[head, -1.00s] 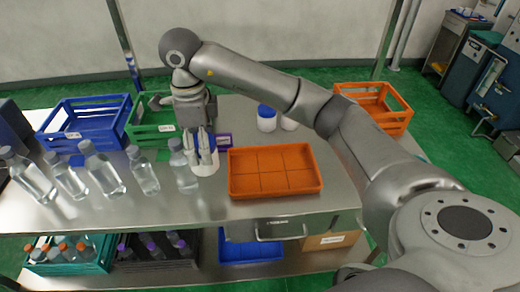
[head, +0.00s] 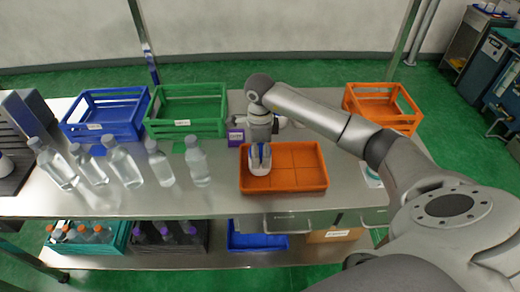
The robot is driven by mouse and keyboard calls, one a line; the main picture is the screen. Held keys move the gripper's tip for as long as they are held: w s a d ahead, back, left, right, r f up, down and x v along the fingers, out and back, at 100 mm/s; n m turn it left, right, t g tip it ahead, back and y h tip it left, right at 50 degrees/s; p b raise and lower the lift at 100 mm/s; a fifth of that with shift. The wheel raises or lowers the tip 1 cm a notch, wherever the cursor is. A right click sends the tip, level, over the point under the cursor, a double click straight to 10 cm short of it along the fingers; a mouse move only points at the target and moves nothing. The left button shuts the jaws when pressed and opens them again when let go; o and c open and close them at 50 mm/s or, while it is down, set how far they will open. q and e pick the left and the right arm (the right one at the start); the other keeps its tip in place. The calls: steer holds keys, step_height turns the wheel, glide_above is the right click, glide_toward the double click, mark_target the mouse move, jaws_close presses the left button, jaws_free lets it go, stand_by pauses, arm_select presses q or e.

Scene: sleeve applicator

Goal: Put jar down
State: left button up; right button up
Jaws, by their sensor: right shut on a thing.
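My right gripper (head: 260,148) points down over the left part of the orange tray (head: 290,185) on the steel table. It is shut on a white jar (head: 259,168) with a blue lid. The jar is upright and inside the tray's outline, in its left rear part. I cannot tell whether its base touches the tray floor. The gripper fingers hide part of the lid. The rest of the tray is empty. My left gripper is not in view.
Several clear bottles (head: 121,166) stand left of the tray. Blue (head: 105,129) and green (head: 187,130) crates stand behind them, and an orange crate (head: 382,124) stands at the right rear. A small purple box (head: 235,137) is close behind the tray.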

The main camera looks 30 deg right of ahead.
steer(key=shift+f, duration=0.3)
steer(key=shift+f, duration=0.15)
steer(key=o, duration=1.2)
